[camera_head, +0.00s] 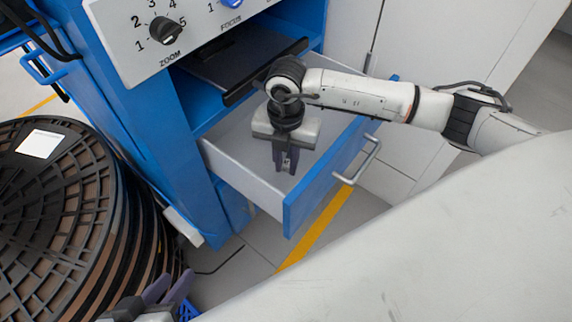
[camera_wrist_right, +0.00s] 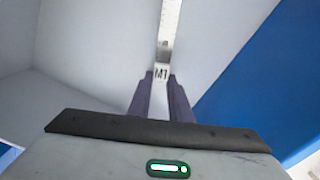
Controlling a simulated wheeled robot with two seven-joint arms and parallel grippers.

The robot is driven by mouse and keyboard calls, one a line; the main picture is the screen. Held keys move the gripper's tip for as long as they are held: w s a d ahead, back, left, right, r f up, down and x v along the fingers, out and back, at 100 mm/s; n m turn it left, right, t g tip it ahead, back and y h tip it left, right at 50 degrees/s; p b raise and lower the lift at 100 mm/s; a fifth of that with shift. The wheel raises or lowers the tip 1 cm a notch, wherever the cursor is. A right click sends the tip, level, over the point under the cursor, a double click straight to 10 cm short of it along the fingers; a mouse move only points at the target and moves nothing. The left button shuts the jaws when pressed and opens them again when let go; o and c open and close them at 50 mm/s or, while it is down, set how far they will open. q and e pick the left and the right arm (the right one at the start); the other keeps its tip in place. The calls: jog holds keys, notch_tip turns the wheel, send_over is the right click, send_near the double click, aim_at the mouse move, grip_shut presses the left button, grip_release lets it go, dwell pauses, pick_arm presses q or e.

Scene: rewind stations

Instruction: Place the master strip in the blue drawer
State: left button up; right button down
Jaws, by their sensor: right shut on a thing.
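The blue drawer (camera_head: 312,196) is pulled out of the blue cabinet, with pale inner walls and floor. My right gripper (camera_head: 286,168) points down over the open drawer. In the right wrist view my right gripper (camera_wrist_right: 161,80) is shut on the master strip (camera_wrist_right: 169,28), a narrow pale strip with an end marked M1. The strip extends away from the fingertips against the grey drawer interior; whether it touches the drawer floor I cannot tell. In the head view the strip is hard to make out. My left gripper (camera_head: 169,289) is open and empty at the bottom left.
The cabinet has a panel (camera_head: 180,45) with ZOOM and FOCUS knobs and a dark shelf (camera_head: 245,55) above the drawer. A stack of large dark reels (camera_head: 55,215) stands at the left. A yellow line (camera_head: 318,232) crosses the floor.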

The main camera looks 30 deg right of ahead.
jog(key=shift+f, duration=0.2)
jog(key=c, duration=1.6)
grip_release()
